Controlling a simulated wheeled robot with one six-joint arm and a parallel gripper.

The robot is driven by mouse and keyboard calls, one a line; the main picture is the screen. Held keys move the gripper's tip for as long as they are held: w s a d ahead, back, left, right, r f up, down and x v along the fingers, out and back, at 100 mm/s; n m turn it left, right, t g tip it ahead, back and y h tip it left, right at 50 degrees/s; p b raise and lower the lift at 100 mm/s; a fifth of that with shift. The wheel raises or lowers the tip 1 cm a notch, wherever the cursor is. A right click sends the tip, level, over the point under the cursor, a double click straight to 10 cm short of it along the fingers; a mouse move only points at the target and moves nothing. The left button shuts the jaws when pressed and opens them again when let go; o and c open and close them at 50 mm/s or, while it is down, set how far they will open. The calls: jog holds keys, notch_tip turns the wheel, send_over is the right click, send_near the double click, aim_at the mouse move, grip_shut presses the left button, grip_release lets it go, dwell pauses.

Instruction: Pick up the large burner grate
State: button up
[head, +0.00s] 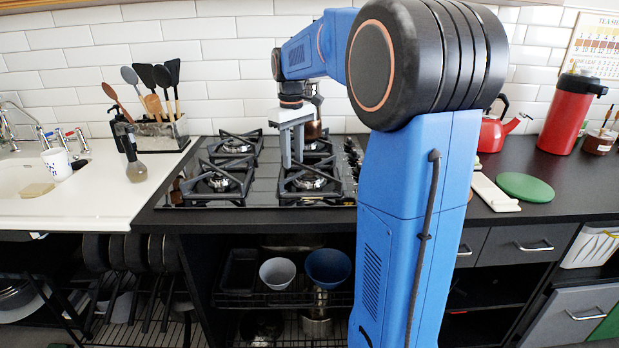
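Several black burner grates sit on the black glass hob (262,183). They are the front left grate (217,199), the back left grate (236,133), the front right grate (330,196) and the back right grate, partly hidden behind my arm and gripper. Their sizes look similar, so I cannot tell which is the large one. My grey gripper (292,165) points down over the front right grate, its fingertips near that grate's rear left part. I cannot tell whether they touch it. The fingers look close together from this angle, and nothing shows held. The gap between them is unclear.
A moka-pot-like vessel (312,128) stands behind my gripper. A utensil holder (160,138) and a dark bottle (134,160) stand left of the hob. A red kettle (492,132), red flask (568,115) and green board (525,187) are on the right counter.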

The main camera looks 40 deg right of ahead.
grip_shut()
dwell(1.4)
